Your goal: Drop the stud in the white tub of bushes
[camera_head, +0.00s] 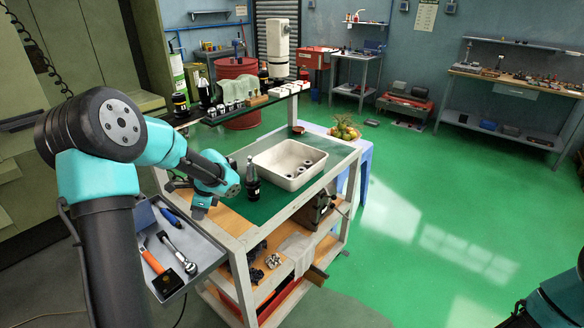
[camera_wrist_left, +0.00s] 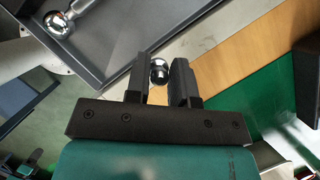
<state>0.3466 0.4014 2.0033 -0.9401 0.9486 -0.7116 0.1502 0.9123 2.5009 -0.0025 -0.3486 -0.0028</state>
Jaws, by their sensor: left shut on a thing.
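The white tub (camera_head: 276,177) stands on the green top of the cart, with several dark ring-like bushes (camera_head: 307,163) inside. My left gripper (camera_wrist_left: 160,82) is shut on the stud (camera_wrist_left: 159,70), a small shiny metal piece whose rounded end shows between the fingertips in the left wrist view. In the head view my left wrist is at the cart's near left edge, left of the tub and apart from it. The stud is not clear there. My right gripper is out of view; only part of my right arm shows at the bottom right.
A dark bottle (camera_head: 252,180) stands on the cart between my left wrist and the tub. A grey side tray (camera_head: 206,262) holds a ratchet (camera_head: 178,252) and an orange-handled tool (camera_head: 152,262). A raised shelf with bottles and small boxes runs behind the cart.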

